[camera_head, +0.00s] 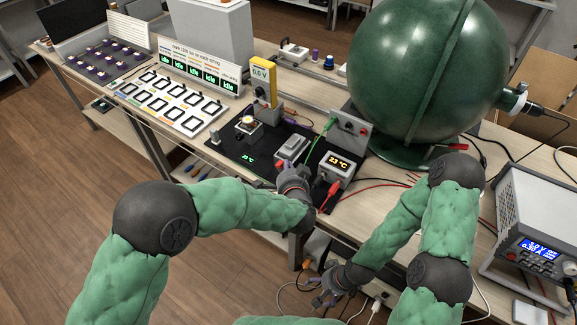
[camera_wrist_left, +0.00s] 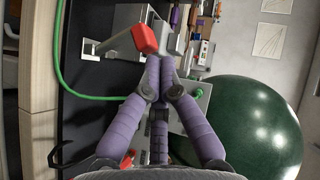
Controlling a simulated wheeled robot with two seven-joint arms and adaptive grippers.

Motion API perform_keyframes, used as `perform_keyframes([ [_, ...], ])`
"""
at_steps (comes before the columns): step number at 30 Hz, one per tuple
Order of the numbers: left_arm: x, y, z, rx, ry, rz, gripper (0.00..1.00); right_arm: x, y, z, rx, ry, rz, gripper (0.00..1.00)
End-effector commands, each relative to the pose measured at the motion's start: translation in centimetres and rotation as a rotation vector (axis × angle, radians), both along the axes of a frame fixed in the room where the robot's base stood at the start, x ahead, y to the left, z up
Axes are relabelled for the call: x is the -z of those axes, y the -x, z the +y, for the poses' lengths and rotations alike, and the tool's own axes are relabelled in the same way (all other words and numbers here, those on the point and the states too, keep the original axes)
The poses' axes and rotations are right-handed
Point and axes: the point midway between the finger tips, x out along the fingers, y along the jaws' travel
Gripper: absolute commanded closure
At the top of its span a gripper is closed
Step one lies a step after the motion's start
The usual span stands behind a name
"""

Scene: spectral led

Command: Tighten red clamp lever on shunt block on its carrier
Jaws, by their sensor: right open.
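The red clamp lever's red tip (camera_wrist_left: 145,39) shows large in the left wrist view, on a grey arm reaching left. In the head view a small red part (camera_head: 282,164) shows beside the grey block (camera_head: 291,148) on the black mat; I take these for the lever and the shunt block. My left gripper (camera_wrist_left: 160,72) has its purple fingers together, just below the red tip in the wrist view; whether they touch it I cannot tell. In the head view the left gripper (camera_head: 288,170) is at the mat's front edge. My right gripper (camera_head: 326,298) is open and low, in front of the table.
A green cable (camera_head: 321,142) runs close by. A big green sphere (camera_head: 425,65) and a power supply (camera_head: 540,225) are at the right.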

Motion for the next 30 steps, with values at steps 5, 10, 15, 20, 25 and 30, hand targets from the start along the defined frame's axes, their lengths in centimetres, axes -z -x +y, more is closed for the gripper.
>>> perform_keyframes([
  [5, -0.3, -0.2, 0.3, -0.001, 0.03, 0.019, 1.0, -1.1, 0.0, 0.0, 0.0, 0.0, 0.0, 0.12],
  [10, -0.3, -0.3, 0.4, 0.0, 0.045, 0.028, 1.0, -1.4, 0.0, 0.0, 0.0, 0.0, 0.0, 0.12],
  [15, -0.3, -0.4, 0.6, 0.0, 0.067, 0.042, 1.0, -2.0, 0.0, 0.0, 0.0, 0.0, 0.0, 0.12],
  [20, -0.3, -0.5, 0.8, -0.001, 0.089, 0.054, 1.0, -2.6, 0.0, 0.0, 0.0, 0.0, 0.0, 0.12],
  [25, -0.5, -0.7, 1.1, -0.001, 0.121, 0.074, 1.0, -3.5, 0.0, 0.0, 0.0, 0.0, 0.0, 0.12],
  [30, -0.7, -1.0, 1.7, -0.003, 0.186, 0.115, 1.0, -5.2, 0.0, 0.0, 0.0, 0.0, 0.0, 0.12],
])
